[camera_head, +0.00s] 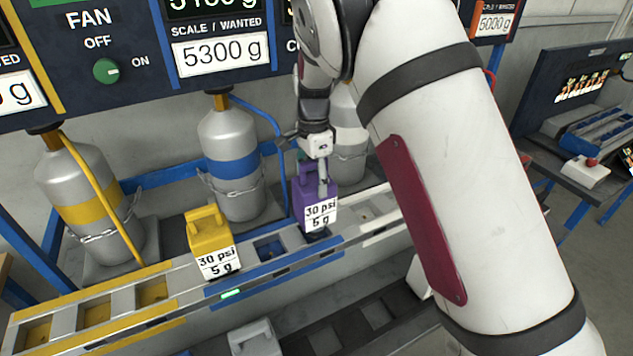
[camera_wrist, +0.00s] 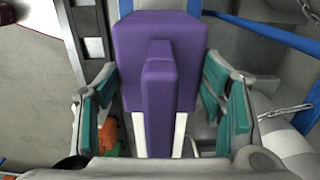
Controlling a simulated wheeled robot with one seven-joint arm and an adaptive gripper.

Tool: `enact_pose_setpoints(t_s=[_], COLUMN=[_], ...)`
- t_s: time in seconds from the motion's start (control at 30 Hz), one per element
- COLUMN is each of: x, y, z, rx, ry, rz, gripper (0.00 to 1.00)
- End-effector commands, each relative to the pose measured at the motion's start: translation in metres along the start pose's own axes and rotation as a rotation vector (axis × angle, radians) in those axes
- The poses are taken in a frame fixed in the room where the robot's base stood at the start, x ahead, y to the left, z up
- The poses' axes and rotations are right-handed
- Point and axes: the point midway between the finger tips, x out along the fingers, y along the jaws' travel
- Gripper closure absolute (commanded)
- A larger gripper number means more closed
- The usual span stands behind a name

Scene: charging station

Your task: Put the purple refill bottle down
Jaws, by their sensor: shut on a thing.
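The purple refill bottle (camera_head: 315,207) has a white label reading "30 psi 5 g". It is upright at the blue section of the rack (camera_head: 283,265), at its right part. My gripper (camera_head: 322,180) is above it and shut on its handle. In the wrist view the purple bottle (camera_wrist: 154,60) fills the middle, between the teal finger pads of my gripper (camera_wrist: 158,105). Whether the bottle's base touches the rack slot cannot be told.
A yellow refill bottle (camera_head: 208,243) stands left of the purple one. An empty blue slot (camera_head: 269,247) lies between them. Yellow slots (camera_head: 150,292) are further left. Gas cylinders with yellow (camera_head: 88,205) and blue (camera_head: 230,160) bands stand behind.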

Motion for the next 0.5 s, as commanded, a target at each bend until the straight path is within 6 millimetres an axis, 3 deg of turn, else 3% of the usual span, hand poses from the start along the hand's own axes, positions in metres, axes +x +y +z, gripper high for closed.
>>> enact_pose_setpoints(t_s=[0.33, 0.5], x=[0.029, 0.033], y=[0.001, -0.001], z=[0.0, -0.001], rx=[0.001, 0.001], ry=[0.001, 0.001], rz=[-0.002, -0.005], gripper=[0.98, 0.98])
